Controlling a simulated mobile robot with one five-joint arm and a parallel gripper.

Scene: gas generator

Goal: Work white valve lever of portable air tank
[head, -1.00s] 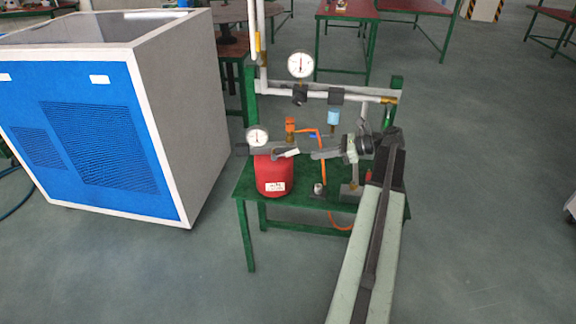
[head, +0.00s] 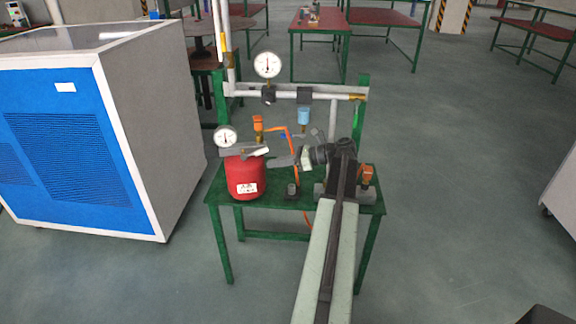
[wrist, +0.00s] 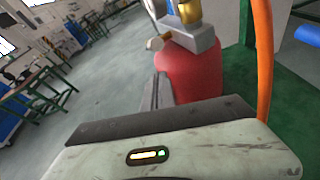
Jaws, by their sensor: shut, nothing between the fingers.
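The portable air tank (head: 244,178) is a red cylinder standing on a green table. Its white valve lever (head: 261,151) sticks out to the right from the valve on top, below a round gauge (head: 225,136). My gripper (head: 272,163) reaches in from the right, just right of the tank and slightly below the lever's free end. It is shut and empty. Whether it touches the lever or tank is unclear. In the wrist view the red tank (wrist: 192,76) stands close ahead, with brass and grey valve parts above; the narrow fingers (wrist: 157,78) lie at its left edge.
The green table (head: 225,205) also carries a pipe frame with a larger gauge (head: 267,65) and an orange hose (head: 293,160), which passes close on the right in the wrist view (wrist: 264,60). A blue and white cabinet (head: 75,150) stands left.

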